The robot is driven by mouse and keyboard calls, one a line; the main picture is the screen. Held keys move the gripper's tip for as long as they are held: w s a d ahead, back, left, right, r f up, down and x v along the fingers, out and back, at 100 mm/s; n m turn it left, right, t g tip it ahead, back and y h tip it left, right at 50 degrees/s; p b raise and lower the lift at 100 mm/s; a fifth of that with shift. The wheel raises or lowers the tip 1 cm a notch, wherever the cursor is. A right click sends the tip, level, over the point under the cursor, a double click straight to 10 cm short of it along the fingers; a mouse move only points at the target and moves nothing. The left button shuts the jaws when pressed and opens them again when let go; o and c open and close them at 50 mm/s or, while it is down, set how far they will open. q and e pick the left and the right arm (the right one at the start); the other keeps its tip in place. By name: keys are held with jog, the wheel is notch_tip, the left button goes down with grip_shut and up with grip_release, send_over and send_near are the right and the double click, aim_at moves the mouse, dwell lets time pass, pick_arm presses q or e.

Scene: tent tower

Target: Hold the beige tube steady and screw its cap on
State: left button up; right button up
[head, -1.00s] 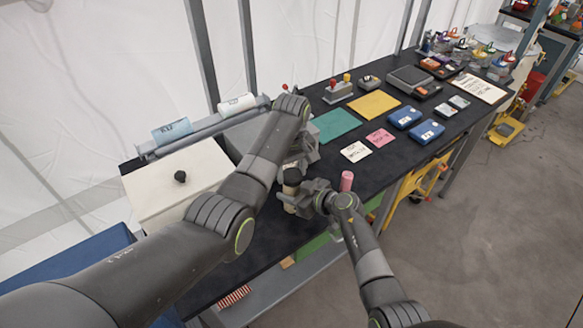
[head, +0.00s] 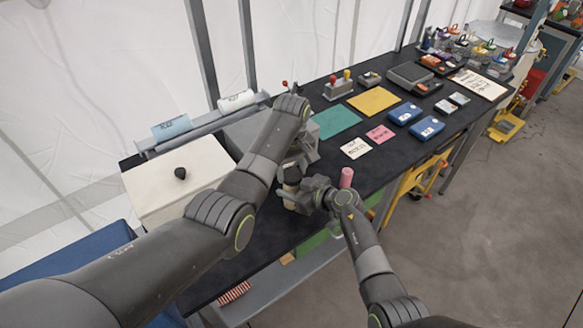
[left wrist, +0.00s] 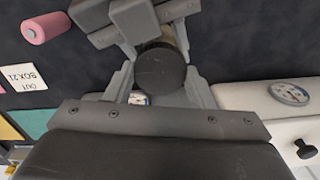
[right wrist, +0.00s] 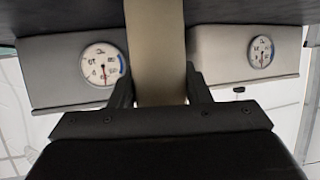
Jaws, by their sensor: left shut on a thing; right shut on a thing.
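The beige tube (head: 290,200) stands upright at the near edge of the black table, and its body fills the middle of the right wrist view (right wrist: 156,55). My right gripper (head: 300,199) is shut on the tube's body from the right. The dark cap (head: 292,175) is on top of the tube, and the left wrist view shows it from above as a black disc (left wrist: 160,69). My left gripper (left wrist: 158,85) is shut on the cap, with one finger on each side. I cannot tell how far the cap is threaded.
A pink tube (head: 346,178) stands just right of my right gripper. A white box with a black knob (head: 160,195) is at the left. A card (head: 356,148), a pink card (head: 380,134), a green mat (head: 335,122) and blue boxes (head: 427,130) lie farther back.

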pick_arm(q)
jog(key=m, duration=0.3)
dwell(0.4)
jog(key=o, duration=0.9)
jog(key=shift+o, duration=0.2)
jog(key=shift+r, duration=2.25)
jog(key=shift+c, duration=0.4)
